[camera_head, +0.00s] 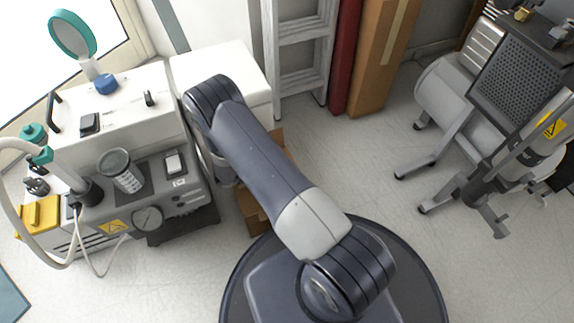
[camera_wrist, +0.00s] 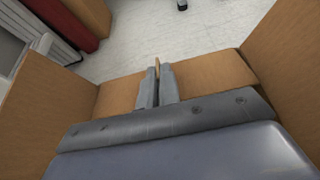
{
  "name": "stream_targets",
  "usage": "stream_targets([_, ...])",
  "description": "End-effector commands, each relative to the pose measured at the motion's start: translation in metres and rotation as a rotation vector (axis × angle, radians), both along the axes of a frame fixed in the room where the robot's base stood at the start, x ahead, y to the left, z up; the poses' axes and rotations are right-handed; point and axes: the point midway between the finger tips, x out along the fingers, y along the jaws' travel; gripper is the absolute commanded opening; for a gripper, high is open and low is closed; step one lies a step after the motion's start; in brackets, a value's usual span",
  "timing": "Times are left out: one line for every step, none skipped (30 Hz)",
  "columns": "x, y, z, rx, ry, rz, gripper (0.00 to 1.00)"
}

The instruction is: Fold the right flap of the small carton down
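The small carton (camera_head: 250,208) is brown cardboard on the floor, mostly hidden behind my arm in the head view. In the wrist view its cardboard surrounds my gripper: a panel rises at the left (camera_wrist: 50,115), another at the right (camera_wrist: 290,70), and a lower panel (camera_wrist: 215,70) lies across the middle. I cannot tell for sure which panel is the right flap. My gripper (camera_wrist: 157,70) has its two grey fingers close together over the middle panel. A thin tan strip shows between the fingertips; whether it is pinched or only behind them is unclear. The head view hides my gripper.
A white dental compressor unit (camera_head: 115,110) with hoses and a gauge stands close to the carton's left. Another machine (camera_head: 500,90) stands right; floor between is clear.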

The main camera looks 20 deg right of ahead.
Motion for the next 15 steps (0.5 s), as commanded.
stream_targets([0.0000, 0.0010, -0.0022, -0.020, 0.001, 0.002, 0.00])
stream_targets([-0.0003, 0.0012, -0.0025, -0.032, 0.001, 0.001, 0.00])
stream_targets([-0.0002, 0.0016, -0.0031, -0.044, -0.001, 0.000, 0.00])
stream_targets([0.0000, 0.0020, -0.0034, -0.053, -0.001, 0.000, 0.00])
stream_targets([0.0000, 0.0022, -0.0035, -0.061, -0.001, 0.000, 0.00])
stream_targets([-0.0002, 0.0023, -0.0041, -0.069, -0.002, 0.000, 0.00])
stream_targets([-0.0003, 0.0025, -0.0045, -0.074, -0.002, 0.000, 0.00])
stream_targets([-0.0003, 0.0025, -0.0046, -0.079, -0.002, 0.000, 0.00])
stream_targets([-0.0003, 0.0027, -0.0046, -0.084, -0.002, 0.000, 0.00])
stream_targets([-0.0002, 0.0027, -0.0046, -0.087, -0.003, -0.001, 0.00])
stream_targets([-0.0001, 0.0028, -0.0046, -0.089, -0.003, -0.001, 0.00])
stream_targets([-0.0001, 0.0028, -0.0046, -0.091, -0.003, -0.001, 0.00])
stream_targets([-0.0001, 0.0028, -0.0046, -0.092, -0.003, -0.001, 0.00])
stream_targets([0.0000, 0.0028, -0.0046, -0.093, -0.003, -0.001, 0.00])
stream_targets([0.0000, 0.0028, -0.0046, -0.093, -0.003, -0.001, 0.00])
